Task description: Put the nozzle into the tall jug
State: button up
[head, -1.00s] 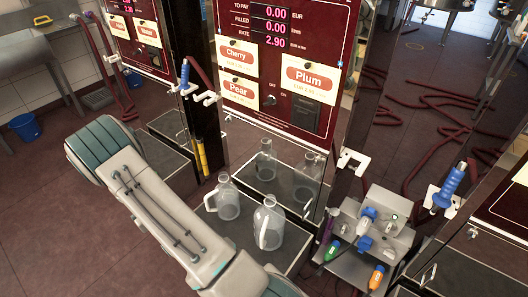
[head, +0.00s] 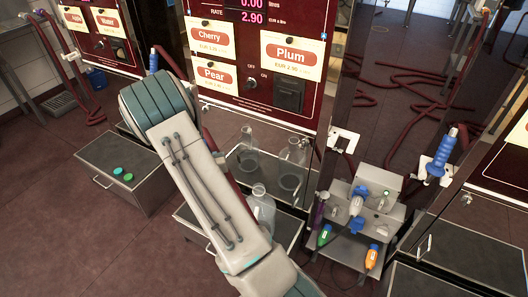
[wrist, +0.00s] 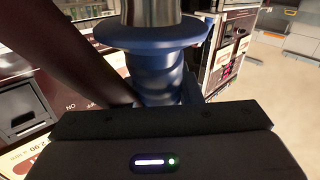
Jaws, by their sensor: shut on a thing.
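My gripper (wrist: 158,112) is shut on a blue nozzle (wrist: 158,75) with a wide collar and a metal part above it in the wrist view. In the head view, my arm hides both the gripper and the held nozzle. One clear glass jug (head: 264,210) stands upright on the pump's metal tray (head: 290,228), just right of my arm. The second jug, seen earlier to its left, is now hidden behind my arm. I cannot tell which jug is the tall one. The nozzle is not seen in a jug.
A metal box (head: 112,188) with two green discs is at left. A dark red hose passes beside my arm.

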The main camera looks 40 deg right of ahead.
jog(key=s+d+m+g+h+b, duration=0.3)
jog(key=s+d+h, duration=0.1)
jog(key=d, duration=0.4)
jog(key=s+d+m+g+h+b, duration=0.3)
jog(key=s+d+g, duration=0.1)
jog(key=d, duration=0.4)
jog(key=shift+m+h, duration=0.3)
jog(key=shift+s+a+f+b, duration=0.1)
jog(key=shift+f+b, duration=0.6)
jog(key=shift+f, duration=0.7)
jog(key=shift+a+f+b, duration=0.1)
jog(key=shift+f+b, duration=0.55)
jog(key=shift+f, duration=0.75)
jog(key=shift+a, duration=0.1)
notch_tip(320, 180, down, 8)
jog(key=b, duration=0.8)
jog(key=o, duration=1.2)
jog(key=shift+r, duration=0.1)
jog(key=shift+s+a, duration=0.1)
